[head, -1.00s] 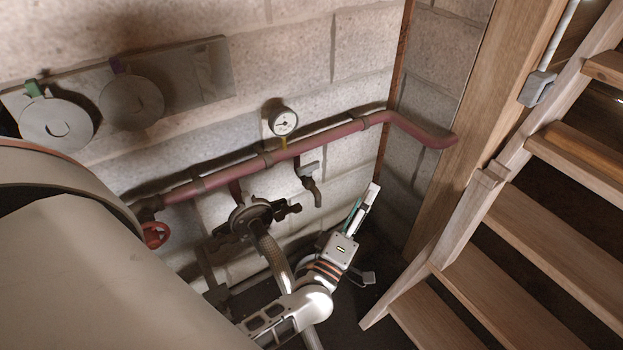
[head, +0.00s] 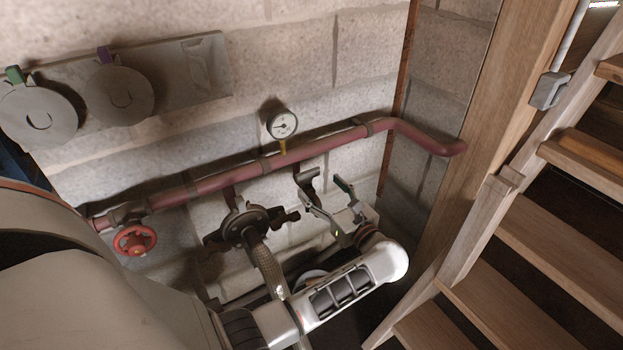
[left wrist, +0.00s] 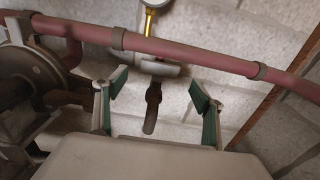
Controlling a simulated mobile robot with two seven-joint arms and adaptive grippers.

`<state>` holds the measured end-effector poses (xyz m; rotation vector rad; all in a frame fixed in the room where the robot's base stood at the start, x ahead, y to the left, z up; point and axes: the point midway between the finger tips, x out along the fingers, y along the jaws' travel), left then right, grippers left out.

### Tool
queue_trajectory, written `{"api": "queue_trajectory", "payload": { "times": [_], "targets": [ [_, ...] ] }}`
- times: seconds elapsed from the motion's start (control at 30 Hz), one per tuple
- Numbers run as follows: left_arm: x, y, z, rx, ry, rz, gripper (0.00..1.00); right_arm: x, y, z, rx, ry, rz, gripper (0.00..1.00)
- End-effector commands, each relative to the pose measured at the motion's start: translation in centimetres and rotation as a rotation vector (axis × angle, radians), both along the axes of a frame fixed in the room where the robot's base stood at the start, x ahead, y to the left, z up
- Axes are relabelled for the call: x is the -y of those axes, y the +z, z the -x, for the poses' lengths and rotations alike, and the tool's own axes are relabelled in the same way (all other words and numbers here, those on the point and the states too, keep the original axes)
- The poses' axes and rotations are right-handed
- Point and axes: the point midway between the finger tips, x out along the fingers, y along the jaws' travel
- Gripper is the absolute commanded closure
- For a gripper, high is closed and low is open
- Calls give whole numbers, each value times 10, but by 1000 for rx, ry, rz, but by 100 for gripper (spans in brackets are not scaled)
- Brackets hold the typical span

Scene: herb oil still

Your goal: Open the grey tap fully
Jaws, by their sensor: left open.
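The grey tap (head: 307,178) hangs below the red pipe, to the right of a dark round fitting. In the left wrist view its grey handle (left wrist: 154,69) lies crosswise just under the pipe, and its dark curved spout (left wrist: 152,112) points down. My left gripper (head: 326,189) is open just in front and to the right of the tap. In the left wrist view its green-padded fingers (left wrist: 158,88) stand apart on either side of the tap, with gaps to both. Whether the fingers reach to the handle's depth I cannot tell. My right gripper is not in view.
The red pipe (head: 220,180) runs along the block wall. A gauge (head: 281,124) stands above it. A red handwheel (head: 135,240) and a dark round valve fitting (head: 240,228) with a hose are left of the tap. Wooden stairs (head: 540,245) rise at the right.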

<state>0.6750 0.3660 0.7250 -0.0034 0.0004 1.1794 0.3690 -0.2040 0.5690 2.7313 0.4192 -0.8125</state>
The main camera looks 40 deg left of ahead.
Motion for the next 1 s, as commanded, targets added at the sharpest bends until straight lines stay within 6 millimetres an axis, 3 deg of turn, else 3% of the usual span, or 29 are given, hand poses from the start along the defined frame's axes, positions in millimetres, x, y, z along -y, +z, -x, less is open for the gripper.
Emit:
{"api": "queue_trajectory", "payload": {
  "times": [0.1, 0.33, 0.73, 0.9, 1.0],
  "targets": [
    [-20, 1, -8, 1, 2, -5, 31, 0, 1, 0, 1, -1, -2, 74],
    [-46, 1, -19, -1, 0, -5, 31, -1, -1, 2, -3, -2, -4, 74],
    [-53, 0, -22, -1, 0, -3, 31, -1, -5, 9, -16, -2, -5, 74],
    [-53, 0, -21, -2, 0, -3, 69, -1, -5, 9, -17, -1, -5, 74],
    [-53, 0, -21, -2, 0, -3, 69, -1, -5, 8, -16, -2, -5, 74]
  ]
}}
